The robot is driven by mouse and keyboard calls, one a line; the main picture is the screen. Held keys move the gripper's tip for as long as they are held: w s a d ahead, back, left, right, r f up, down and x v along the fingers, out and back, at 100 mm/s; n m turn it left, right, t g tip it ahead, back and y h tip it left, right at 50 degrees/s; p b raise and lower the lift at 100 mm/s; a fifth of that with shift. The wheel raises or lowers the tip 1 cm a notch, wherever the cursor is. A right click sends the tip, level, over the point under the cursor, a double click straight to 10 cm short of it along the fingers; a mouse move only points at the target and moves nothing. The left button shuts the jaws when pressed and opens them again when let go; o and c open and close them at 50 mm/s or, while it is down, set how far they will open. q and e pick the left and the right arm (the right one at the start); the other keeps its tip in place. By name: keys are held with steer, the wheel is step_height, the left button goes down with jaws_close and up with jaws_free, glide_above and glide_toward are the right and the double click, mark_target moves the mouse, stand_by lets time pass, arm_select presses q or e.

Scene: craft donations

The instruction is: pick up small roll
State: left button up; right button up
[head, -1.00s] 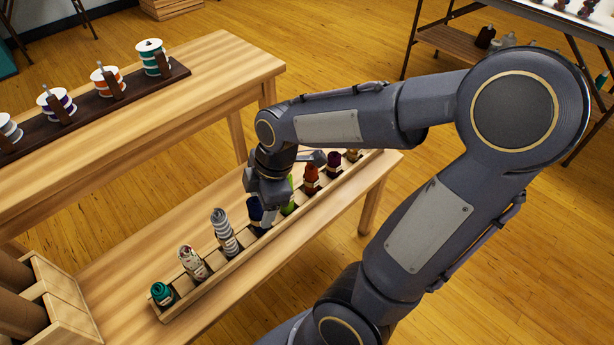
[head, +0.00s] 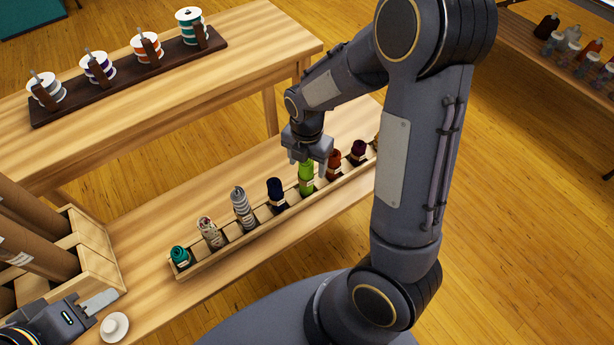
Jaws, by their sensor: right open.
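Several small rolls stand in a narrow wooden tray (head: 215,262) on the lower table: teal (head: 180,257), patterned cream (head: 210,233), grey striped (head: 243,208), navy (head: 276,193), lime green (head: 306,178), red (head: 334,162) and purple (head: 358,150). Which one counts as the small roll is unclear. My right gripper (head: 308,161) is open, pointing down over the top of the green roll; I cannot tell whether it touches. My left gripper (head: 100,302) is partly in view at the bottom left, with one pale finger clear beside a small white round thing (head: 115,327).
A wooden crate (head: 98,262) holds long brown tubes (head: 40,245) at left. A higher table carries a dark rack (head: 125,80) of ribbon spools. My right arm covers the tray's far right end. Bare tabletop (head: 150,228) lies behind the tray.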

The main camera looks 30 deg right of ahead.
step_height(320, 180, down, 3)
steer(key=shift+w+a+f+b, duration=0.1)
steer(key=shift+f+b, duration=0.1)
steer(key=shift+b, duration=0.15)
steer(key=c, duration=1.1)
steer(key=shift+o, duration=0.2)
steer(key=shift+r, duration=0.2)
